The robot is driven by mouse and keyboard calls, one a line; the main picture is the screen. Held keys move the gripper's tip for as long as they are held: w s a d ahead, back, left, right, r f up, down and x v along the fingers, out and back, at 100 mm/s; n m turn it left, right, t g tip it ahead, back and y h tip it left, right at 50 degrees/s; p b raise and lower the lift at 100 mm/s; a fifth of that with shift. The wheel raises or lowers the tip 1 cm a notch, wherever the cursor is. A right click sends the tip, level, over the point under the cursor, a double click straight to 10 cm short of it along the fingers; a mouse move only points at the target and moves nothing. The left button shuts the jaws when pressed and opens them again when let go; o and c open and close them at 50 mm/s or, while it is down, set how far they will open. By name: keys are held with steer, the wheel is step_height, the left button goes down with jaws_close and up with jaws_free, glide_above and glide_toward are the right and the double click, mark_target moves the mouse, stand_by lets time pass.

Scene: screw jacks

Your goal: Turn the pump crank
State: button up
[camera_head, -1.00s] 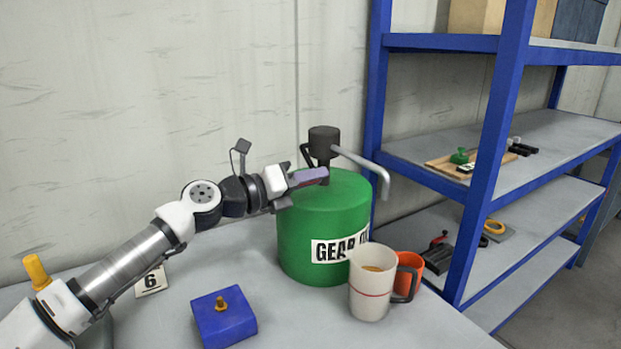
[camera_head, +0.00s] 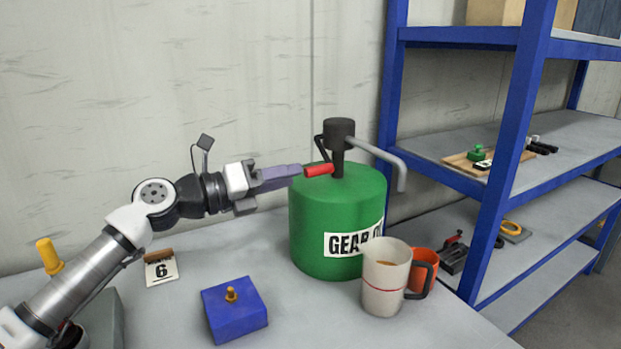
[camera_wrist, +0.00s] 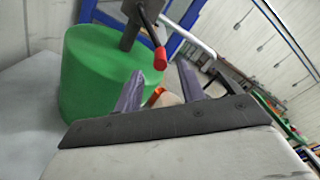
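The pump stands on a green drum (camera_head: 320,225) labelled GEAR OIL, with a dark pump head (camera_head: 339,130) and a grey bent spout to the right. Its crank has a black arm and a red handle (camera_head: 319,170) that points toward my gripper. My gripper (camera_head: 300,172) is just left of the red handle. In the wrist view, my gripper's two purple fingers (camera_wrist: 160,88) are spread apart with nothing gripped between them. The red handle (camera_wrist: 160,58) shows there beyond and between the fingertips, with the black crank arm leading up to it.
A white mug (camera_head: 385,285) and an orange mug (camera_head: 421,268) stand right in front of the drum. A blue block (camera_head: 234,312) with a brass knob and a number 6 card (camera_head: 161,270) are on the table. Blue shelving (camera_head: 500,180) stands at right.

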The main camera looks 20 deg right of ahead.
steer(key=a, duration=0.2)
steer(key=s+a, duration=0.1)
steer(key=a, duration=0.2)
steer(key=shift+b, duration=0.4)
stand_by(0.8)
